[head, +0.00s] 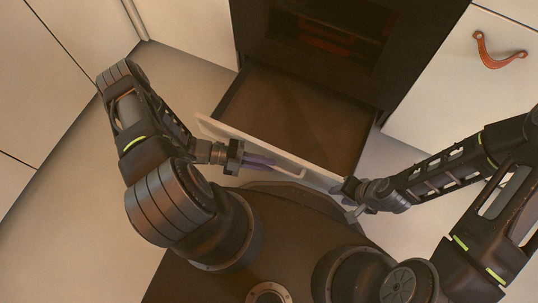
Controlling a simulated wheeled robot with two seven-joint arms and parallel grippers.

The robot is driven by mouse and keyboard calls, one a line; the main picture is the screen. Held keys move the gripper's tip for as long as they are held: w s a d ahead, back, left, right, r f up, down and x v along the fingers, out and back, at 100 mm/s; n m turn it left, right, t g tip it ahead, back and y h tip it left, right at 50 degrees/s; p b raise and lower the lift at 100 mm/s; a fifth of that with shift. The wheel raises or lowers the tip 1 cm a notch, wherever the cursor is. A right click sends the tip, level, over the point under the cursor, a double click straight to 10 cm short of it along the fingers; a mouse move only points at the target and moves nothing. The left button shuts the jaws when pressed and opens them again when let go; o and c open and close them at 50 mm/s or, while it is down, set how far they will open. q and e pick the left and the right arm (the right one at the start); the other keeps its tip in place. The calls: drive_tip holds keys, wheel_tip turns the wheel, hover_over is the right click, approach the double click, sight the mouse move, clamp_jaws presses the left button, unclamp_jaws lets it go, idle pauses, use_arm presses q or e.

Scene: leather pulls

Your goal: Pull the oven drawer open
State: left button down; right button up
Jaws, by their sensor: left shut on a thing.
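The oven drawer (285,112) stands pulled out below the dark oven (318,40), and its dark inside is in view and looks empty. Its pale front panel (292,163) runs slantwise between my two grippers. My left gripper (250,160) is at the outer side of the panel, left of its middle, and is shut on the drawer. The exact part it grips is hidden by the gripper. My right gripper (350,190) is by the right end of the panel. Its fingers are too small and dark to show whether they are open or whether they touch the panel.
A pale cabinet front with a brown leather pull (497,50) is right of the oven. More pale cabinets (90,35) stand at the left. The floor (60,235) at the left is clear. My own base is close to the drawer front.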

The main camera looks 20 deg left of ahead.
use_arm(q)
drive_tip(key=shift+s, duration=0.2)
drive_tip(key=c, duration=1.5)
unclamp_jaws()
drive_tip(key=p+v, duration=0.1)
drive_tip(key=v, duration=0.7)
